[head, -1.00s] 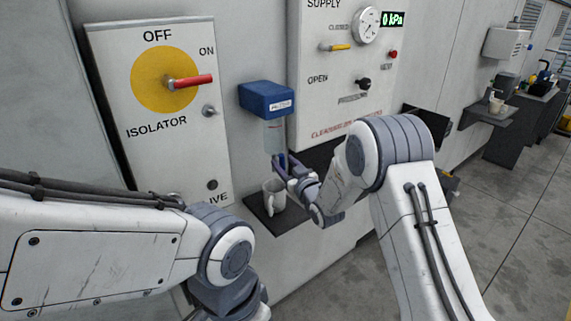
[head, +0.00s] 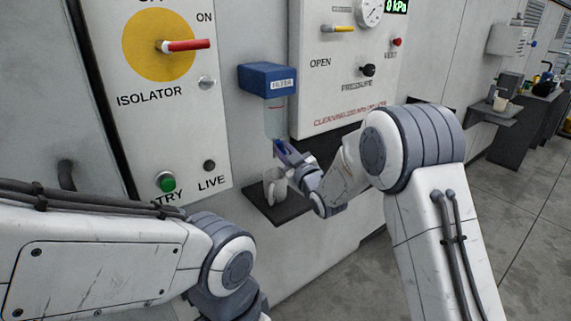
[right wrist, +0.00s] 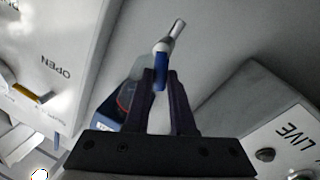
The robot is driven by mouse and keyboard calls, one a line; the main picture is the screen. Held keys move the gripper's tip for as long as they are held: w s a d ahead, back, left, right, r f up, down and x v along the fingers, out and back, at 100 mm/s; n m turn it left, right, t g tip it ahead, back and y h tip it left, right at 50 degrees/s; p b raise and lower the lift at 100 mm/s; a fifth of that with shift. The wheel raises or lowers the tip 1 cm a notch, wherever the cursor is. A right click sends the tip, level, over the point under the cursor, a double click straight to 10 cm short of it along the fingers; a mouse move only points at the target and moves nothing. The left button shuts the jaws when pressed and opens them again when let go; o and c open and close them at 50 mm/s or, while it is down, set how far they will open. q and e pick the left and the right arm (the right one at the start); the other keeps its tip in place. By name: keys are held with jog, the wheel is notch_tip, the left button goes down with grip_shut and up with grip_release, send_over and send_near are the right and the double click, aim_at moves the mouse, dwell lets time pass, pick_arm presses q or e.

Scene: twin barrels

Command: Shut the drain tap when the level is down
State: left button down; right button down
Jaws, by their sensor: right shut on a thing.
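The filter (head: 267,80) has a blue head on the wall and a pale clear bowl (head: 274,121) below it; I cannot make out a liquid level. My right gripper (head: 281,150) is under the bowl, shut on the blue drain tap (right wrist: 160,78). In the right wrist view a metal spout (right wrist: 172,40) sticks out beyond the fingers. A white mug (head: 272,190) stands below the tap, partly hidden by my right gripper. My left gripper is out of the picture; only its arm shows.
The mug stands on a small dark shelf (head: 290,210). Left is the isolator panel (head: 165,90) with a red handle (head: 186,45). Right is the supply panel (head: 340,80) with a yellow lever (head: 343,29) and a display reading 0 kPa. The floor at right is clear.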

jog(key=shift+s+a+f+n+y+b, duration=0.2)
jog(key=shift+f+n+y+b, duration=0.4)
jog(key=shift+n+b, duration=2.45)
jog(key=shift+s+a+f+n+y+b, duration=0.15)
jog(key=shift+f+n+y+b, duration=0.45)
jog(key=shift+n+b, duration=2.4)
jog(key=shift+s+a+f+n+y+b, duration=0.1)
jog(key=shift+a+f+n+y+b, duration=0.8)
jog(key=shift+b, duration=3.8)
jog(key=shift+d+r+n+h, duration=0.3)
jog(key=shift+d+r+n, duration=0.15)
jog(key=shift+d+n, duration=0.15)
jog(key=c, duration=0.8)
grip_release()
jog(key=shift+o, duration=0.2)
jog(key=shift+d, duration=0.1)
jog(key=v, duration=1)
jog(key=shift+s+d+b, duration=0.15)
jog(key=shift+d+b, duration=0.05)
jog(key=shift+b, duration=0.2)
jog(key=shift+r, duration=0.1)
